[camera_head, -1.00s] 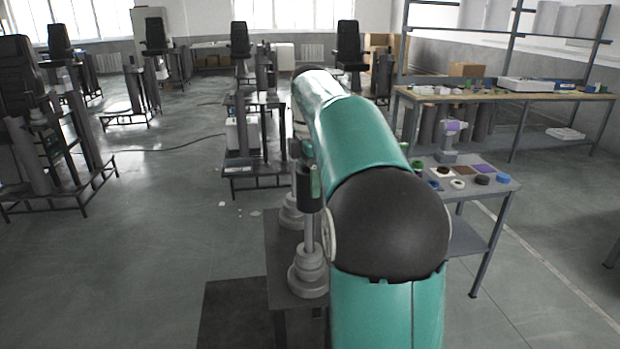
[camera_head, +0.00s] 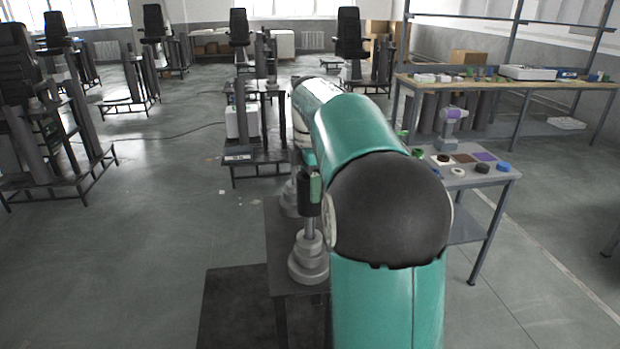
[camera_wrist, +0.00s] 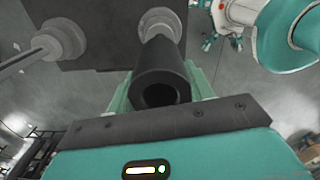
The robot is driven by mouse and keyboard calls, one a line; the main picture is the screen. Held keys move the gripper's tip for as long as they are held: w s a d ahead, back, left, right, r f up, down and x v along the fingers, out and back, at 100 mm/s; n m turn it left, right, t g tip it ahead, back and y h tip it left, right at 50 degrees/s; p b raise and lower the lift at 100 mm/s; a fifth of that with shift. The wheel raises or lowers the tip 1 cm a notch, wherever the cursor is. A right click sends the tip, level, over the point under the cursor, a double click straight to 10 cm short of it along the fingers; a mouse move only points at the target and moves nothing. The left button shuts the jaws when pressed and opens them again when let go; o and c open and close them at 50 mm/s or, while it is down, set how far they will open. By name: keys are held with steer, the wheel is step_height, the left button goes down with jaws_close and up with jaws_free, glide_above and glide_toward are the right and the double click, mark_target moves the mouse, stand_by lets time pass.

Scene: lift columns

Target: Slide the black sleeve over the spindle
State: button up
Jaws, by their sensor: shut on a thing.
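The black sleeve (camera_head: 309,203) stands about upright in the head view, in line with a grey spindle (camera_head: 309,227) that has a stepped round base. A short length of shaft shows between sleeve and base; the upper shaft is not visible and appears to be inside the sleeve. My gripper (camera_head: 314,186) is shut on the sleeve, partly hidden by my arm. In the wrist view the sleeve (camera_wrist: 160,62) sits between the green fingers of my gripper (camera_wrist: 160,85). Its near opening is dark, with no shaft tip visible. The stepped base (camera_wrist: 161,20) shows beyond it.
A second stepped base with a shaft (camera_wrist: 60,40) stands beside this one on the dark stand (camera_head: 284,271). At right, a small table (camera_head: 507,178) holds rings and coloured pads. A workbench (camera_head: 545,84) is behind it. Floor at left is open.

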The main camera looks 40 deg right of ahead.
mark_target(310, 211)
steer(key=shift+f, duration=3.8)
steer(key=o, duration=1.5)
step_height(310, 211, up, 14)
steer(key=shift+f, duration=0.1)
